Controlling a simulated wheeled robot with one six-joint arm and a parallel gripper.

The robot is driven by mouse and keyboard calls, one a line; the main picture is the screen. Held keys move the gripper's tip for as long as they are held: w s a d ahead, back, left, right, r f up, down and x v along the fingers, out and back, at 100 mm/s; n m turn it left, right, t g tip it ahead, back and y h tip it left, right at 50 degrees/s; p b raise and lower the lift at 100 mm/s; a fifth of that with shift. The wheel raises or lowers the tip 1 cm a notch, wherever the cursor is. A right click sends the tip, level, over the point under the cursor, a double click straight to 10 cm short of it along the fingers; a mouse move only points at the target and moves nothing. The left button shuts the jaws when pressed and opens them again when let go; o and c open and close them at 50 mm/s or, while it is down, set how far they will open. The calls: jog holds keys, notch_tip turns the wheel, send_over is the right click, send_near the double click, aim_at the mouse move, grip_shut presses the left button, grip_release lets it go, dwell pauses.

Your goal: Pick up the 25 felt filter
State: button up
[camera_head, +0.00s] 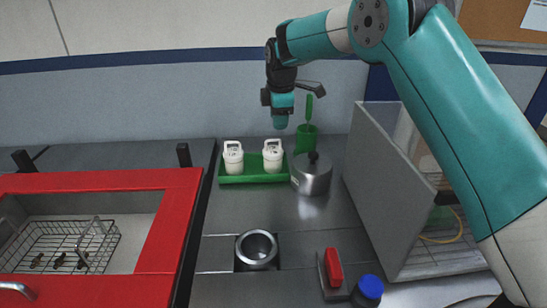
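Two white, round, handled pieces stand side by side in a shallow green tray (228,179) at the back of the counter: a left white piece (233,160) and a right white piece (272,158). Each carries small dark marks, too small to read, so I cannot tell which is the 25 felt filter. My gripper (280,122) hangs pointing down, above the right piece in the picture and apart from it. Its fingers are too small and dark to tell whether they are open or shut. I see nothing hanging below it.
A lidded metal pot (312,178) stands right of the tray, a green upright tool (307,135) behind it. In front are a metal cup (257,249), a red-topped block (333,268) and a blue-capped bottle (370,288). A red-rimmed basin (154,236) lies left, a grey panel (385,190) right.

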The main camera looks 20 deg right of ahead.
aim_at(278, 140)
jog(key=f, duration=0.2)
jog(key=shift+w+f, duration=0.25)
jog(key=shift+f, duration=0.15)
jog(key=shift+w+f+p, duration=0.15)
jog(key=shift+f+p, duration=0.45)
jog(key=shift+f, duration=0.7)
jog(key=shift+w+f+p, duration=0.1)
jog(key=shift+f+p, duration=0.45)
jog(key=shift+f, duration=0.75)
grip_shut()
